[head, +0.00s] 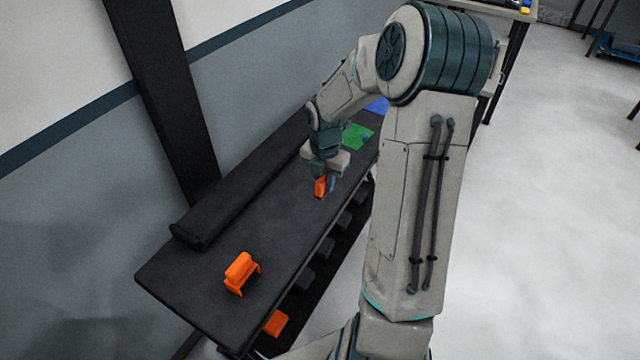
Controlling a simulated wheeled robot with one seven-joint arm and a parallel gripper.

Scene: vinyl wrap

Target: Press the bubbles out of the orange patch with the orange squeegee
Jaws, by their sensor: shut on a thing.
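My gripper (328,184) is shut on a small orange piece (320,187), which looks like the orange squeegee. It is over the middle of the dark bench, near its front edge. I cannot tell whether the piece touches the bench top. An orange stand-like object (241,271) with short legs sits on the near end of the bench, well apart from my gripper. I cannot make out an orange patch or its bubbles. A green patch (353,132) lies on the bench beyond my gripper, and a blue patch (378,105) lies farther back, partly behind my arm.
The long dark bench (205,285) has a raised dark ledge (250,184) along its wall side. A small blue thing (366,139) is at the green patch. Below the front edge are several dark blocks and one orange block (276,323). The bench between stand and gripper is clear.

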